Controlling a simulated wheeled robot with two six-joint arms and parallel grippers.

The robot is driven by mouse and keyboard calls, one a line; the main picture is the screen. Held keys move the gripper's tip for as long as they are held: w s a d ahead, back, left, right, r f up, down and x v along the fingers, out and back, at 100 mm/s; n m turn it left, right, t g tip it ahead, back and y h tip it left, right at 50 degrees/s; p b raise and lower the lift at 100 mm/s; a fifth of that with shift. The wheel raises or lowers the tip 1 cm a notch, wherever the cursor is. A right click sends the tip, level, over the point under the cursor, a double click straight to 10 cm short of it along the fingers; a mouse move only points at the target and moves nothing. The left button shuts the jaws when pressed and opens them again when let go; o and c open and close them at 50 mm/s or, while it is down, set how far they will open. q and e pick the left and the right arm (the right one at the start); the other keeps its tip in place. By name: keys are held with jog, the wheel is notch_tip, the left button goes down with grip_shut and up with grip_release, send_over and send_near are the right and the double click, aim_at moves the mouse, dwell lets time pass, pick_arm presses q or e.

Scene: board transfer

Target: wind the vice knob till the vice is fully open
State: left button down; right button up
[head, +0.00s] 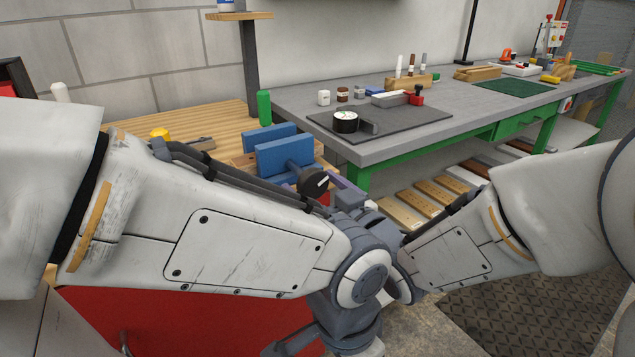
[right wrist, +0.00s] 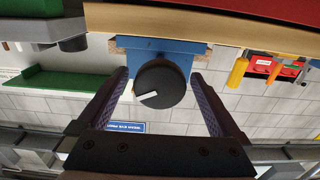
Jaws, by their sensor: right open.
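The blue vice (head: 283,157) sits on the wooden bench, its two jaw plates close together; the exact gap is hard to judge. Its black round knob (head: 313,181) faces me. In the right wrist view the knob (right wrist: 170,80) has a white mark pointing to the lower left. My right gripper (right wrist: 160,75) is open, with one finger on each side of the knob and visible space between fingers and knob. In the head view, its purple-grey fingers (head: 345,188) show just right of the knob, partly hidden by my arm.
The wooden bench (head: 190,127) carries a green cylinder (head: 264,108) behind the vice and a yellow-topped item (head: 160,134) to the left. A grey, green-framed workbench (head: 290,95) with a dark mat (head: 415,120) and small items stands to the right. A red cabinet front lies below.

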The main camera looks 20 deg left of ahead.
jog(key=shift+w+a, duration=0.1)
jog(key=shift+a, duration=0.05)
jog(key=c, duration=1.3)
jog(key=n+b, duration=0.3)
jog(key=shift+f, duration=0.2)
jog(key=n+b, duration=0.3)
jog(key=shift+n, duration=0.4)
jog(key=n+b, duration=0.3)
jog(key=shift+r+n+b, duration=0.15)
jog(key=shift+n+b, duration=0.9)
jog(key=shift+n, duration=0.35)
